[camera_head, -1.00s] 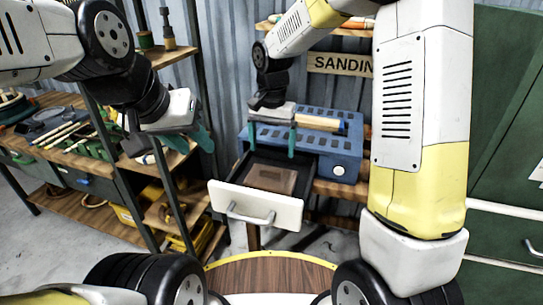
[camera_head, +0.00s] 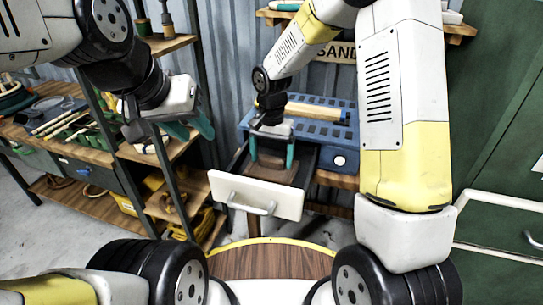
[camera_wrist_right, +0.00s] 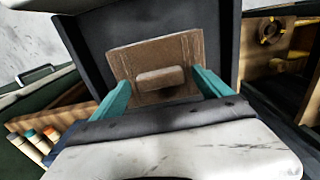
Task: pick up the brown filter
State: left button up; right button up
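The brown filter (camera_head: 272,175) lies in the open drawer, partly hidden by my right gripper in the head view. In the right wrist view it is a flat brown square (camera_wrist_right: 155,50) with a raised block handle (camera_wrist_right: 160,77) on top. My right gripper (camera_head: 272,160) points down into the drawer. Its teal fingers (camera_wrist_right: 160,82) are open, one on each side of the handle with gaps between. My left gripper (camera_head: 170,130) is empty and its teal fingers look apart, in front of the shelf at the left, away from the drawer.
The dark drawer has a white front (camera_head: 225,190) with a handle; its walls stand close around my right gripper. A blue machine (camera_head: 325,140) sits behind it. Shelves with tools (camera_head: 60,125) stand at the left, and a green cabinet (camera_head: 500,110) at the right.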

grip_shut()
